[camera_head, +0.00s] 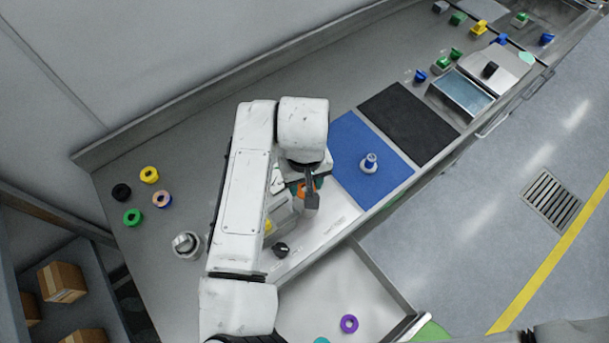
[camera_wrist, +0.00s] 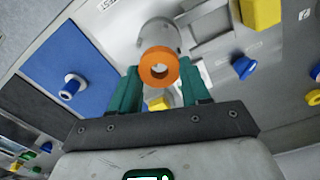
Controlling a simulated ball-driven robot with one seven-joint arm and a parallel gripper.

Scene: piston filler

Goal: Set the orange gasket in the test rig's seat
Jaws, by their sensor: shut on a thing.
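The orange gasket (camera_wrist: 148,62) is a thick ring, seen in the wrist view between the tips of my gripper's green fingers (camera_wrist: 160,88). My gripper is shut on it. In the head view only a small part of the gasket (camera_head: 308,186) shows beside my gripper (camera_head: 300,188), the rest hidden by my arm. A grey cylindrical part (camera_wrist: 160,34) lies right behind the gasket in the wrist view. It seems to belong to the test rig, whose pale panel (camera_head: 325,218) is partly under my arm. I cannot tell whether gasket and cylinder touch, and no seat shows clearly.
A blue mat (camera_head: 350,185) bears a blue and white fitting (camera_head: 370,163); a black mat (camera_head: 409,122) lies beyond. A black knob (camera_head: 281,250) sits near the rig. Several coloured rings lie at left, near a metal cup (camera_head: 187,244). A purple ring (camera_head: 349,324) lies in the front tray.

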